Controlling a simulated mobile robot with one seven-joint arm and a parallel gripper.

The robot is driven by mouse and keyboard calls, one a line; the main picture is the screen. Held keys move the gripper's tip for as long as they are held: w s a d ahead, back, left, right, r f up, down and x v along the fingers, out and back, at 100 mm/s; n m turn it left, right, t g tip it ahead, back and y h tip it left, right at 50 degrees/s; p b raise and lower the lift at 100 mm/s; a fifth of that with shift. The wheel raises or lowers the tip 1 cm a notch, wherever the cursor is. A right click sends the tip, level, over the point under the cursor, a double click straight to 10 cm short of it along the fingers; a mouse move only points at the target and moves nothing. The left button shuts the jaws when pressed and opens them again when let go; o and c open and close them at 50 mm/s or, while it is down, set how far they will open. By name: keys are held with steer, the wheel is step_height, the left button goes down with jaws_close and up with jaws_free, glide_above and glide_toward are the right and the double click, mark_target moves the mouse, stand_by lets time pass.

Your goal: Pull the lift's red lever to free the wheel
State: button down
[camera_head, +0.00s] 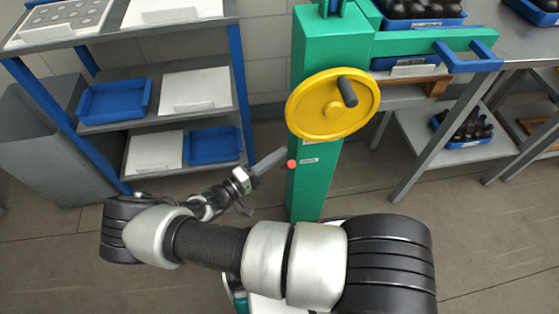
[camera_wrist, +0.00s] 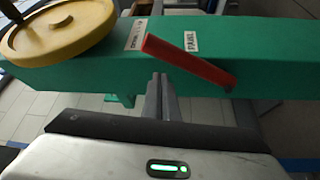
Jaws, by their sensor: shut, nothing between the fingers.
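The lift is a green column (camera_head: 308,190) with a yellow wheel (camera_head: 318,118) on its front. The wheel has a dark handle knob. The red lever (camera_wrist: 188,62) sticks out of the column below the wheel; only its red end (camera_head: 291,164) shows in the head view. In the wrist view it lies slanted between two small white labels, with the wheel (camera_wrist: 58,30) at the left. My gripper (camera_head: 284,153) is shut and empty, just left of the column near the lever. Its fingertips (camera_wrist: 160,78) appear close beside the lever; I cannot tell whether they touch it.
A blue-framed shelf (camera_head: 160,62) with blue trays and white boards stands at the left, beside a grey bin (camera_head: 62,140). A grey bench (camera_head: 515,75) with blue crates of dark bottles is at the right. The floor between shelf and column is open.

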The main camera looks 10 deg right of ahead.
steer(key=s+a+f, duration=0.1)
steer(key=s+a, duration=0.1)
steer(key=a, duration=0.7)
steer(key=shift+s+f, duration=0.35)
steer(key=shift+a, duration=0.1)
